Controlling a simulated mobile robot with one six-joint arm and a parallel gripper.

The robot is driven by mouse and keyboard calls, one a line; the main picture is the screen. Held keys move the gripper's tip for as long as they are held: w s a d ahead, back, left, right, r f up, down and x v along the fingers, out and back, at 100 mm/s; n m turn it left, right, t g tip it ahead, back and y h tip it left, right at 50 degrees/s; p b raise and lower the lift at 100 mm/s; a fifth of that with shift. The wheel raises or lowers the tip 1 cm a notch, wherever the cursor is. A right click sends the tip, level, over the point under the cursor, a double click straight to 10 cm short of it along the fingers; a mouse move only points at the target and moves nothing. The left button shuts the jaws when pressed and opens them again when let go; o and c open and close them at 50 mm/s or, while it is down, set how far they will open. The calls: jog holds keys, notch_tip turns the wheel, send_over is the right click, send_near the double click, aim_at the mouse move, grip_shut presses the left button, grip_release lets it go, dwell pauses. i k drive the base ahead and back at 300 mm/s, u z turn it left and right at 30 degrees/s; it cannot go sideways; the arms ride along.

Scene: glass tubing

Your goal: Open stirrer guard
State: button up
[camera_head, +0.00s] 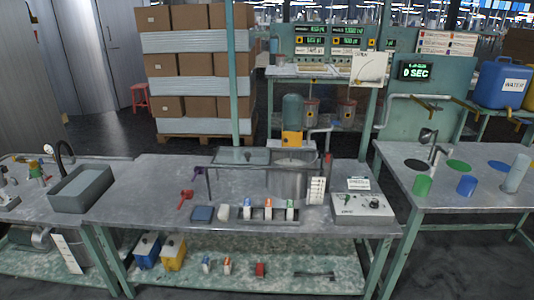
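The stirrer stands at the middle of the main workbench, with a green motor (292,110) above a yellow block (292,138). Below it is a grey metal vessel (287,182). A thin dark frame (235,167) runs across the front of the vessel and stands on the bench; it looks like the stirrer guard. A flat grey-green framed panel (228,157) lies to the left of the motor; I cannot tell whether it belongs to the guard. The guard's handle and hinge are too small to tell. My gripper is not in view.
A control box (372,207) sits right of the vessel. A rack of small bottles (268,215), a blue block (202,214) and red clamps (185,199) lie in front. A green post (233,75) rises behind the bench.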

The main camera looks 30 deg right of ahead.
aim_at(286, 135)
jog(key=z, duration=0.7)
jog(key=k, duration=1)
jog(key=u, duration=0.05)
jog(key=i, duration=0.85)
jog(key=z, duration=0.05)
